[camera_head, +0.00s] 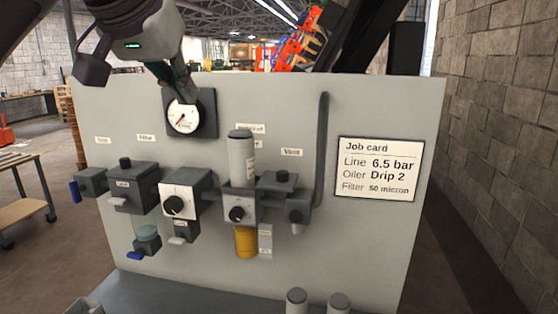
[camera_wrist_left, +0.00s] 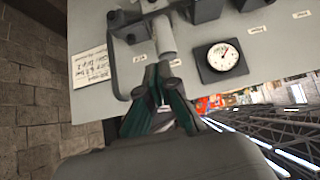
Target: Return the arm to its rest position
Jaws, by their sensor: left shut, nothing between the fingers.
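My left gripper (camera_head: 184,90) comes in from the top left in the head view, its fingers pointing down. Its tips overlap the top of the round pressure gauge (camera_head: 184,118) on the grey panel (camera_head: 390,240). Contact cannot be told. In the left wrist view, the same gripper (camera_wrist_left: 164,72) has its fingers together with nothing between them. There the gauge (camera_wrist_left: 222,57) lies to the right of the fingers, and the panel (camera_wrist_left: 110,75) appears upside down. My right gripper is not in view.
The panel carries a row of valve blocks with knobs (camera_head: 180,195), a grey cylinder (camera_head: 241,158), a yellow bowl (camera_head: 246,242) and a job card (camera_head: 380,168). A brick wall (camera_head: 500,150) stands to the right. A wooden-topped cart (camera_head: 22,195) stands at the left.

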